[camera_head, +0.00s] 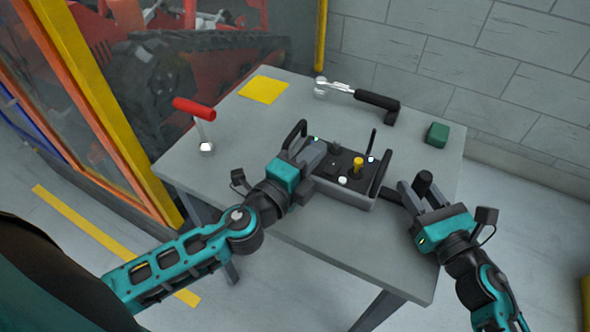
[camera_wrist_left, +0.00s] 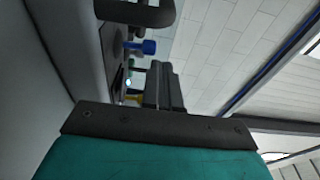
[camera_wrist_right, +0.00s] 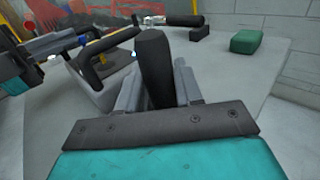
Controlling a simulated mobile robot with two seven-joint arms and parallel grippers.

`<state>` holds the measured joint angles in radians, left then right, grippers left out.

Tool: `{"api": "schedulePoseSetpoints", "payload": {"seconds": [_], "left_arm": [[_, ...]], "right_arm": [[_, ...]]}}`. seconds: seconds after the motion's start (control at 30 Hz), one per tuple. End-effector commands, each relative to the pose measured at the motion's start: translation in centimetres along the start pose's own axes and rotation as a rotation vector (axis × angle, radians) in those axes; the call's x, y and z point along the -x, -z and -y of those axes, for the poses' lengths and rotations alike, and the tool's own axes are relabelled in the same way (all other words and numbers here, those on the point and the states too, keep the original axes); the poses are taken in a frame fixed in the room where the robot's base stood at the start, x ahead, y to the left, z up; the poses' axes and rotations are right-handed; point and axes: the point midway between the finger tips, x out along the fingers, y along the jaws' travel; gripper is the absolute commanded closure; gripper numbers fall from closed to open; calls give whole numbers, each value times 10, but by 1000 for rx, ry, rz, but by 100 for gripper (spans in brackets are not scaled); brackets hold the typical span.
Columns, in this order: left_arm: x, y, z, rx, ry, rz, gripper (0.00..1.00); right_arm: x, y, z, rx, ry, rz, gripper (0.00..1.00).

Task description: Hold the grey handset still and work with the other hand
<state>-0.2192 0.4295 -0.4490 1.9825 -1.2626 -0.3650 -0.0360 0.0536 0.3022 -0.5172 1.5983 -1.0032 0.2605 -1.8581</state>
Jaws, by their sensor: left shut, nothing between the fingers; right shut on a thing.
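The grey handset (camera_head: 350,197) rests near the table's front edge. It has a dark top panel, black side handles, a yellow lever (camera_head: 357,165) and a blue knob (camera_wrist_left: 140,46). My left gripper (camera_head: 312,150) is over the handset's left part. Its fingers are shut and empty, and in the left wrist view (camera_wrist_left: 163,88) they sit beside the panel's levers. My right gripper (camera_head: 418,192) is just right of the handset, shut on a black cylindrical grip (camera_wrist_right: 154,62). The grip stands upright between the fingers. I cannot tell what its lower end joins.
On the grey table (camera_head: 235,150) are a red-handled tool (camera_head: 196,110), a yellow sheet (camera_head: 263,90), a silver tool with a black handle (camera_head: 375,99) and a green block (camera_head: 437,133). A block wall is behind. A red tracked machine (camera_head: 155,70) stands beyond at left.

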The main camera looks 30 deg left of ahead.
Motion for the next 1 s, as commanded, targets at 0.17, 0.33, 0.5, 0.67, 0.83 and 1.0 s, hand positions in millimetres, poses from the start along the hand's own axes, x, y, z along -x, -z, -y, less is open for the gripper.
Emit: {"api": "schedulePoseSetpoints", "payload": {"seconds": [0.17, 0.33, 0.5, 0.67, 0.83, 1.0], "left_arm": [[26, 22, 9, 4, -4, 1, 100], [57, 20, 20, 1, -5, 1, 100], [84, 19, 30, 1, -5, 1, 100], [102, 19, 36, -1, -4, 2, 100], [111, 19, 41, 0, -3, 1, 100], [114, 19, 42, 0, -1, 1, 100]], "right_arm": [[0, 0, 0, 0, 1, 0, 100], [0, 0, 0, 0, 1, 0, 100], [0, 0, 0, 0, 1, 0, 100], [0, 0, 0, 0, 1, 0, 100], [0, 0, 0, 0, 0, 0, 100], [0, 0, 0, 0, 0, 0, 100]]}}
